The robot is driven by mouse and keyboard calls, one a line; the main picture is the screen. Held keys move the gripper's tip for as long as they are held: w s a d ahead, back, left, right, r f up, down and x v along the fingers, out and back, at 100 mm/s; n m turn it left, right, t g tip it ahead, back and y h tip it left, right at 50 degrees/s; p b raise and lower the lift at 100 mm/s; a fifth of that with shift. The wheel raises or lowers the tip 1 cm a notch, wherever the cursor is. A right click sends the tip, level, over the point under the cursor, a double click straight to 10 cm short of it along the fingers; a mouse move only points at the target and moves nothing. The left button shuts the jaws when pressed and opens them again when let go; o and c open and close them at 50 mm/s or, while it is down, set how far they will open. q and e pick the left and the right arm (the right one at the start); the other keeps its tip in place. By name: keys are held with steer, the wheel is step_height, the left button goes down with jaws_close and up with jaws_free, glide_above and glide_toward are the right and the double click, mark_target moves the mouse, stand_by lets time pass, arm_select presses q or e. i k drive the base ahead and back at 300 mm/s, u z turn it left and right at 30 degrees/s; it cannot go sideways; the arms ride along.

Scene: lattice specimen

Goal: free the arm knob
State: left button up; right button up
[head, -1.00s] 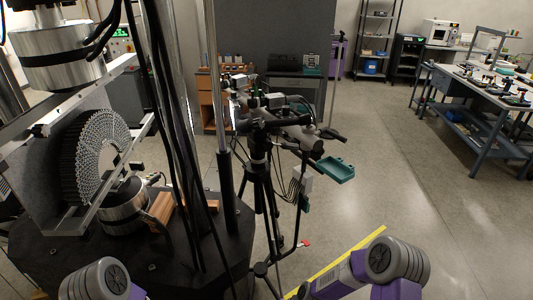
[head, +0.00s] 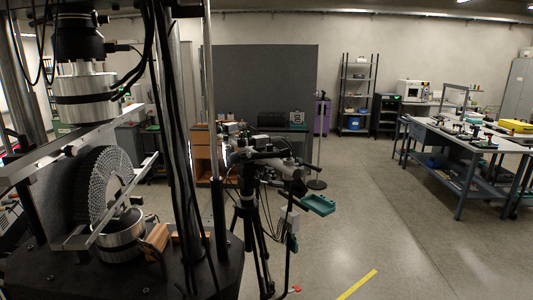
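A black tripod (head: 248,212) stands upright on the floor right of the test machine. Its horizontal arm (head: 270,153) carries camera gear, with dark handles and clamps crowded around it. A black handle (head: 318,171) sticks out at the arm's right end. The parts are small and dark, so I cannot tell which one is the arm knob. A green tray (head: 317,204) hangs at the right of the tripod. Neither of my grippers is in view.
The test machine's black base (head: 120,275), steel column (head: 206,120) and hanging cables (head: 176,150) fill the left. A round lattice specimen (head: 103,185) sits in it. Workbenches (head: 464,160) stand at the right. The floor (head: 385,215) between is clear, with a yellow strip (head: 357,285).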

mark_target(245, 154)
steer(key=z, duration=0.15)
steer(key=i, duration=1.1)
steer(key=u, duration=0.3)
